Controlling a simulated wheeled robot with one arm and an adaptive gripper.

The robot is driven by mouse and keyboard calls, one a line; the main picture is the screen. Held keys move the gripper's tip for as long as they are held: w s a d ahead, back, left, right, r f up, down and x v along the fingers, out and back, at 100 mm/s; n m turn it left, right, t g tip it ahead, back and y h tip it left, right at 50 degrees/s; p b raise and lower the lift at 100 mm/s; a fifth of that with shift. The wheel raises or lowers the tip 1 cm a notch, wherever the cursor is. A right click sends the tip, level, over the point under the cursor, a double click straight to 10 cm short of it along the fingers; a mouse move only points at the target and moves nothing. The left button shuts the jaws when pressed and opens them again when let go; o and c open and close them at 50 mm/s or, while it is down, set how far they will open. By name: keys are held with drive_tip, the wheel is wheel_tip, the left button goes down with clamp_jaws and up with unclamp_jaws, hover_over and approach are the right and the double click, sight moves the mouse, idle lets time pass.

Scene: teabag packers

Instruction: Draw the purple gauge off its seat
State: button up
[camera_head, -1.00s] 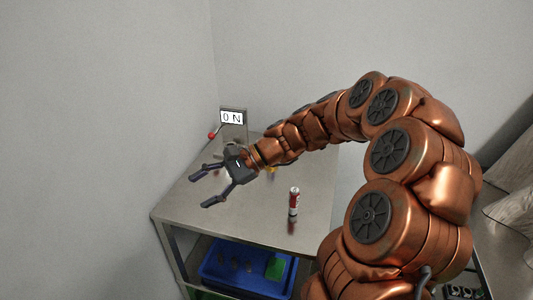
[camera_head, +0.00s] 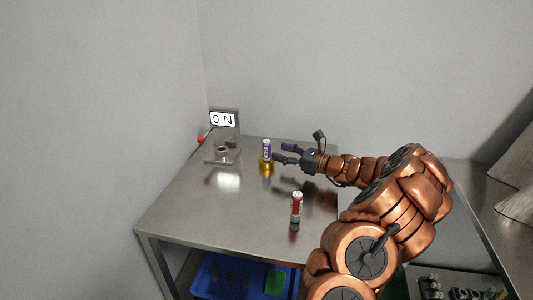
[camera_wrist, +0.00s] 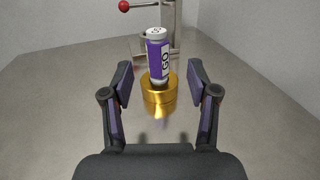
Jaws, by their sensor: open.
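The purple gauge (camera_head: 266,149) is a small cylinder with a pale top, standing upright on a gold round seat (camera_head: 266,168) on the metal table. In the wrist view the gauge (camera_wrist: 158,58) shows a white label with dark lettering, and its seat (camera_wrist: 159,92) is a wide gold disc. My gripper (camera_head: 280,153) is open and comes in from the right, its fingers pointing at the gauge. In the wrist view the gauge stands ahead, centred between the spread fingertips (camera_wrist: 158,82). I see no contact with the fingers. The gauge's lower end inside the seat is hidden.
A red and white cylinder (camera_head: 297,205) stands on the table (camera_head: 190,215) nearer the front. A device with an "ON" sign (camera_head: 222,120) and a red-knobbed lever (camera_head: 201,139) stands at the back left. A blue tray (camera_head: 240,280) sits below. The table's front left is clear.

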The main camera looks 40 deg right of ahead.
sight(266, 148)
drive_tip(key=shift+x, duration=3.15)
drive_tip(key=shift+s, duration=0.1)
clamp_jaws()
